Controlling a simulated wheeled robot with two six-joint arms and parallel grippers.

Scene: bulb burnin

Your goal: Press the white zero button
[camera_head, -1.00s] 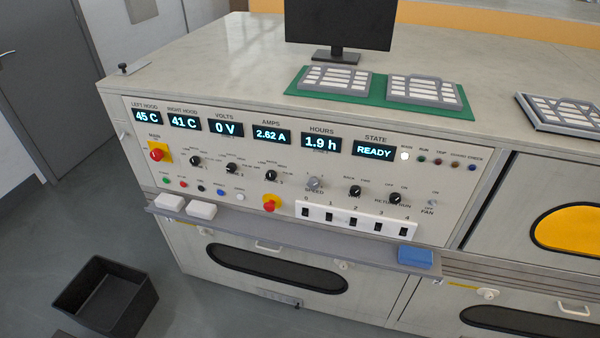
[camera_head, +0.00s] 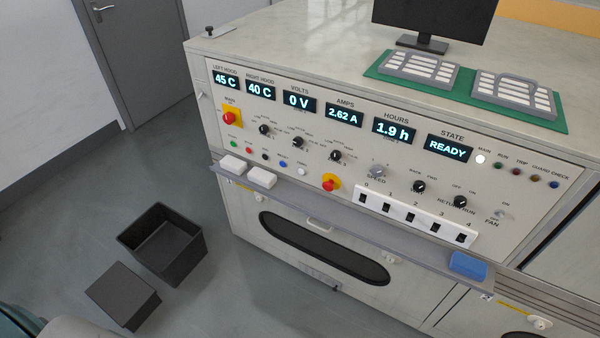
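The white button (camera_head: 300,171) is small and round, at the right end of the row of coloured buttons low on the left half of the control panel (camera_head: 350,165). The blue button (camera_head: 283,163) is just left of it, then the black (camera_head: 265,157), red (camera_head: 249,150) and green (camera_head: 233,144) ones. The label by the white button is too small to read. The display under VOLTS (camera_head: 299,102) reads 0 V and the one under AMPS (camera_head: 343,115) reads 2.62 A. Neither of my grippers is in view.
A narrow shelf (camera_head: 330,207) juts out below the buttons, with two white blocks (camera_head: 262,178) and a blue block (camera_head: 467,266) on it. A red knob (camera_head: 331,183) sits right of the white button. A black bin (camera_head: 162,245) and dark box (camera_head: 122,296) stand on the floor.

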